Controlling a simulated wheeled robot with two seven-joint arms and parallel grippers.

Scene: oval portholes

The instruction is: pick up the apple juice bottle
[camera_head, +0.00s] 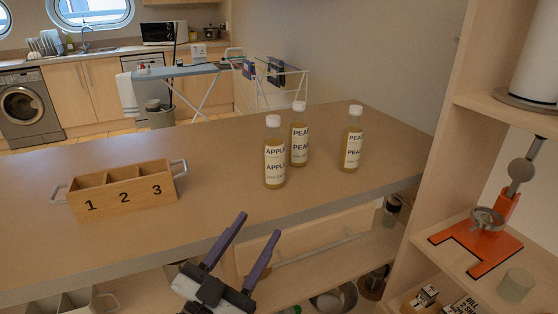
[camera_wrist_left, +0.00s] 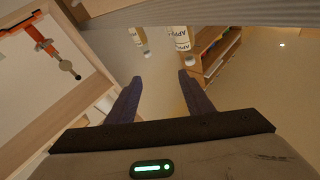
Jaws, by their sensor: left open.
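The apple juice bottle (camera_head: 275,152) stands upright on the counter, with a white cap, pale yellow juice and a label reading APPLE. It also shows in the left wrist view (camera_wrist_left: 182,38), upside down, cut by the counter edge. Two similar bottles stand close by: one just behind it to the right (camera_head: 299,136), one farther right (camera_head: 351,140). Their labels start with PEA; the rest is hard to read. My left gripper (camera_head: 258,224) is open and empty in front of the counter's front edge, apart from the bottles. My right gripper is not in view.
A wooden box (camera_head: 126,202) with compartments numbered 1, 2, 3 stands on the counter at left. The counter (camera_head: 225,205) between box and bottles is clear. A shelf unit (camera_head: 432,180) with an orange stand (camera_head: 478,243) rises at right. Open shelves lie below the counter.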

